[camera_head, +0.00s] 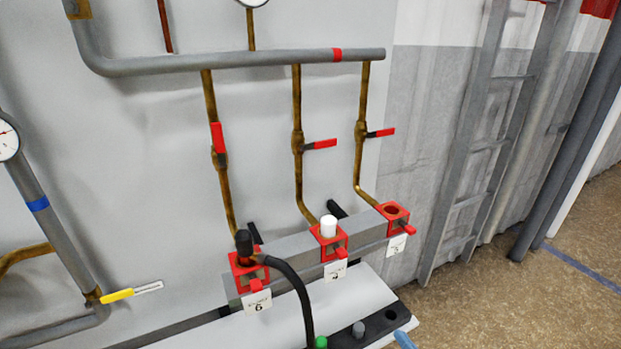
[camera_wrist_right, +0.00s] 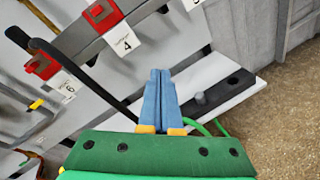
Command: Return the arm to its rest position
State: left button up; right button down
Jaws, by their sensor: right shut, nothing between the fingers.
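My right gripper (camera_wrist_right: 159,95) shows in the right wrist view with its blue fingers together and nothing between them. In the head view only a blue tip of the right gripper (camera_head: 404,340) shows at the bottom edge, right of centre. The rest of the right arm is out of the head view. My left gripper is not in either view.
Red sockets (camera_head: 392,212) line a grey rail on the wall; a black hose (camera_head: 296,290) hangs from the left one, and a white plug (camera_head: 328,226) stands in the middle one. A white shelf (camera_head: 362,284) lies below. Open floor (camera_head: 500,300) is at the right.

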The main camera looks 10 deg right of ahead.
jog(key=s+f+m+g+h, duration=0.1)
jog(key=s+f+m+g, duration=0.2)
jog(key=s+f+m, duration=0.4)
jog(key=s+f+m+g+h, duration=0.1)
jog(key=s+f+m+g, duration=0.15)
jog(key=f+m, duration=0.45)
jog(key=s+f+m+g+h, duration=0.1)
jog(key=s+f+m+g, duration=0.3)
jog(key=f, duration=0.6)
jog(key=s+a+f+m+g, duration=0.2)
jog(key=s+m, duration=0.3)
jog(key=s, duration=0.3)
jog(key=s+a+f+m+g, duration=0.2)
jog(key=s+f+m, duration=0.3)
jog(key=s, duration=0.4)
jog(key=shift+s+f+m+g+p, duration=0.3)
jog(key=shift+g+p, duration=0.1)
jog(key=shift+g, duration=0.15)
jog(key=shift+w, duration=0.1)
